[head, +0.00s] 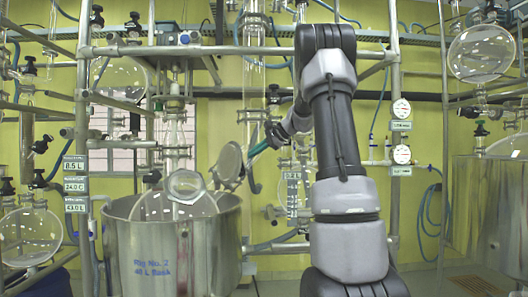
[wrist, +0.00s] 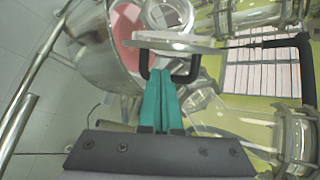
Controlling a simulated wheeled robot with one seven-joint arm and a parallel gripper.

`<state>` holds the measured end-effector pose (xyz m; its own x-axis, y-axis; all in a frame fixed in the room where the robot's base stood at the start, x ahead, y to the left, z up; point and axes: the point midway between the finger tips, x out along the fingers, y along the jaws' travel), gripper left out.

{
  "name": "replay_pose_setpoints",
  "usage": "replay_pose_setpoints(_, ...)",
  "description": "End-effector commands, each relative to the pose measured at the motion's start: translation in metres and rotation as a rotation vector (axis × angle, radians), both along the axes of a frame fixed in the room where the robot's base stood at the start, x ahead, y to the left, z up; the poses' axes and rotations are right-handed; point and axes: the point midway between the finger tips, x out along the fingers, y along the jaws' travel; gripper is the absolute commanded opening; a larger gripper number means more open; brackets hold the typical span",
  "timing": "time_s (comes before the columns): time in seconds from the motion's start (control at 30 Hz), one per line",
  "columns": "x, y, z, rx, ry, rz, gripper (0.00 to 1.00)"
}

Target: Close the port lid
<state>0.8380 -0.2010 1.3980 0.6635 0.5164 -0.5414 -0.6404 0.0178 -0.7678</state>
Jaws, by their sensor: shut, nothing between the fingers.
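The port lid (head: 228,168) is a round clear disc, tilted up and open beside the port (head: 187,186) on top of the glass reactor. In the wrist view the lid (wrist: 175,43) shows nearly edge-on, with a black U-shaped handle (wrist: 196,66) on the near side. The port (wrist: 166,14) lies behind it. My gripper (head: 250,155) reaches in from the right, close to the lid. In the wrist view its green fingers (wrist: 160,72) are together and empty, with their tips at the handle loop. I cannot tell whether they touch it.
The reactor sits in a large steel vessel (head: 175,255) marked 40 L. Steel frame posts (head: 83,150) and glass tubing (head: 252,80) stand around and behind it. A further steel vessel (head: 490,215) stands at the right. Gauges (head: 401,109) hang on the frame right of my arm.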

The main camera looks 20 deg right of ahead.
Motion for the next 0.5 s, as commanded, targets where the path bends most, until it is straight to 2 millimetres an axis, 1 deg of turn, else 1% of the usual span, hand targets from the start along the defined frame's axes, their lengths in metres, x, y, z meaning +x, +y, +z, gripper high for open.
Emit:
replay_pose_setpoints(0.03, -0.0012, 0.0057, 0.0008, 0.000, 0.001, 0.001, 0.00)
replay_pose_setpoints(0.17, -0.0029, 0.0135, 0.0020, 0.002, 0.002, 0.000, 0.00)
replay_pose_setpoints(0.5, -0.0035, 0.0154, 0.0022, 0.001, 0.002, -0.001, 0.00)
